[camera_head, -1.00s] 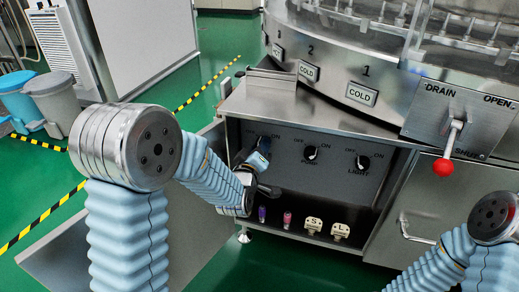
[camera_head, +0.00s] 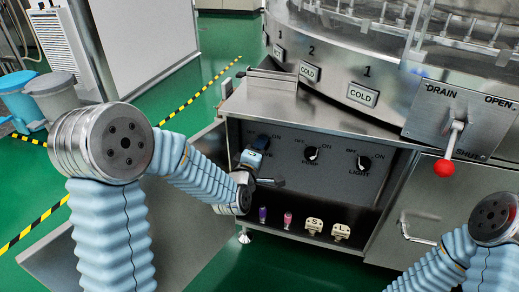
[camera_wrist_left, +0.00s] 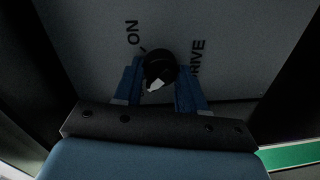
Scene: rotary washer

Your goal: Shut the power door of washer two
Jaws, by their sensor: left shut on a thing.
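The power door (camera_head: 190,238) of the washer stands open, swung out to the left of the lower cabinet and partly behind my left arm. Inside the opening is a grey panel with DRIVE, PUMP and LIGHT knobs. My left gripper (camera_head: 254,154) is at the leftmost knob. In the left wrist view, its blue fingers (camera_wrist_left: 160,85) are on both sides of the black DRIVE knob (camera_wrist_left: 159,66) and shut on it. The knob has a white pointer. My right arm shows at the lower right, but its gripper is out of view.
The PUMP knob (camera_head: 311,154) and LIGHT knob (camera_head: 363,163) are to the right. Small purple and pink items and two pale plugs (camera_head: 314,226) stand on the shelf below. A red-knobbed drain lever (camera_head: 445,168) is at the right. Bins (camera_head: 52,98) stand at the left.

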